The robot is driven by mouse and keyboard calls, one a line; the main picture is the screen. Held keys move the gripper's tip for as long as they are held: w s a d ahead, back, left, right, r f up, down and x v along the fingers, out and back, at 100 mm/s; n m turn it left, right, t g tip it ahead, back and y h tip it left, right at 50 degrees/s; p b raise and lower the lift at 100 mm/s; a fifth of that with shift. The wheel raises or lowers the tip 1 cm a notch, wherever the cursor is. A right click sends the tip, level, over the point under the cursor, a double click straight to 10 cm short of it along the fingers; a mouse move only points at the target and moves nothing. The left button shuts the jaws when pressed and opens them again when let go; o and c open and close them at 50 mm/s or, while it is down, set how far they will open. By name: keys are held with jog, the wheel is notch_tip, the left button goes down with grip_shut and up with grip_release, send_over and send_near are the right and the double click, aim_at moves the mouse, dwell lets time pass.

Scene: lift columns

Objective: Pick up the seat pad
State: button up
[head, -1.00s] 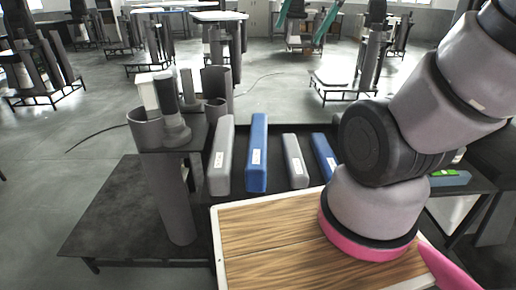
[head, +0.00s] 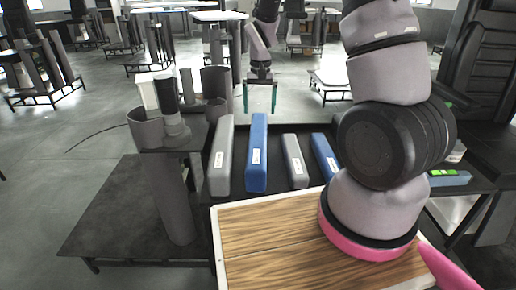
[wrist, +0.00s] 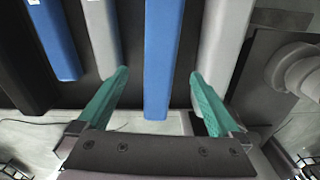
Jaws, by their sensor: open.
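Several long padded bars lie side by side on a dark tray and could be the seat pads; the frames do not show which one the task names. From left in the head view they are a long grey pad (head: 222,155), a long blue pad (head: 257,155), a shorter grey pad (head: 295,161) and a shorter blue pad (head: 325,155). My gripper (head: 260,97) is open and empty, with teal fingers pointing down beyond the far ends of the pads. In the wrist view my gripper (wrist: 160,75) has the long blue pad (wrist: 161,60) between its fingers in the picture, not visibly touched.
A dark tray (head: 275,188) carries the pads. Grey cylinders and cups (head: 172,115) stand on a column stand at the left. A wood-topped board (head: 265,240) lies in front. A black padded chair (head: 485,70) is at the right.

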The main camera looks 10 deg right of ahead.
aim_at(258, 136)
notch_tip(258, 136, down, 7)
jog(key=shift+w+a+f, duration=0.1)
jog(key=shift+a+f, duration=0.05)
jog(key=shift+s+a+f, duration=0.1)
jog(key=shift+s+f, duration=0.05)
jog(key=shift+f, duration=1.3)
jog(key=shift+s+a+f, duration=0.1)
jog(key=shift+f, duration=1.3)
grip_shut()
